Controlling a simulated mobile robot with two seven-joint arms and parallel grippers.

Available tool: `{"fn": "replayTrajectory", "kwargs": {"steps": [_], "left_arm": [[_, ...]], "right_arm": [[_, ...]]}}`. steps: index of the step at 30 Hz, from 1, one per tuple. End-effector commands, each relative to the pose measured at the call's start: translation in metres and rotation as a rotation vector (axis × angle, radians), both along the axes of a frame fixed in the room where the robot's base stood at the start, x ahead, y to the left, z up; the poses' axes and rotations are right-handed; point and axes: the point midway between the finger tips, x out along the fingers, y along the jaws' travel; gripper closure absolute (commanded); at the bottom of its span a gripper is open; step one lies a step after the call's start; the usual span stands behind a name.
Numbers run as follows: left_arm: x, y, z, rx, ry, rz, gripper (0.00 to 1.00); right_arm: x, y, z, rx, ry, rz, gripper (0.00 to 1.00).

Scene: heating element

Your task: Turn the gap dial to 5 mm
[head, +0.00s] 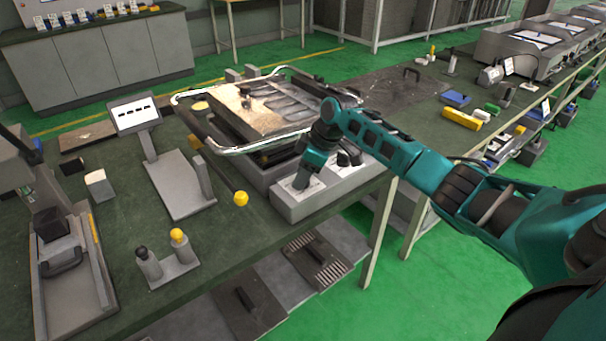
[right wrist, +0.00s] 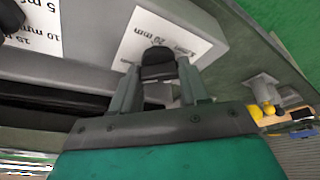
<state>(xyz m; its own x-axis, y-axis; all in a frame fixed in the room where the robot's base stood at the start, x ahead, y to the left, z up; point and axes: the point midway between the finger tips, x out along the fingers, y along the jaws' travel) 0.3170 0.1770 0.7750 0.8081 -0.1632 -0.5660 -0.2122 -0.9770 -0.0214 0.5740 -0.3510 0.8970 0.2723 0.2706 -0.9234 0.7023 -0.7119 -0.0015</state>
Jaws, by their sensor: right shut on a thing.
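My right gripper (head: 303,182) is at the left part of the grey control box (head: 290,207) at the front of the machine. In the right wrist view the gripper (right wrist: 158,78) is shut on a black dial knob (right wrist: 157,62), with a finger on each side. The pointer setting of the held knob cannot be told. My left gripper is not in view.
A bent metal rail (head: 235,150) and a yellow-tipped lever (head: 240,198) are close to the control box. A stand with a small screen (head: 135,114) and a block with pegs (head: 170,262) are on the green bench to the left.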

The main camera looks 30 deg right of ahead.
Motion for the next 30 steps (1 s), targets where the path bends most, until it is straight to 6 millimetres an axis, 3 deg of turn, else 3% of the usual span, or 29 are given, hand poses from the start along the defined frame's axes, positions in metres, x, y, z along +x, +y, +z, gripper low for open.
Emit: {"fn": "replayTrajectory", "kwargs": {"steps": [15, 30], "left_arm": [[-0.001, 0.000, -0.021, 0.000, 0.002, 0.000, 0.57], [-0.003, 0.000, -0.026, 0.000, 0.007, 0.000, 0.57]], "right_arm": [[0.002, -0.001, -0.001, 0.000, -0.001, 0.373, 0.86], [0.001, -0.001, 0.000, -0.003, 0.000, 0.463, 0.86]]}}
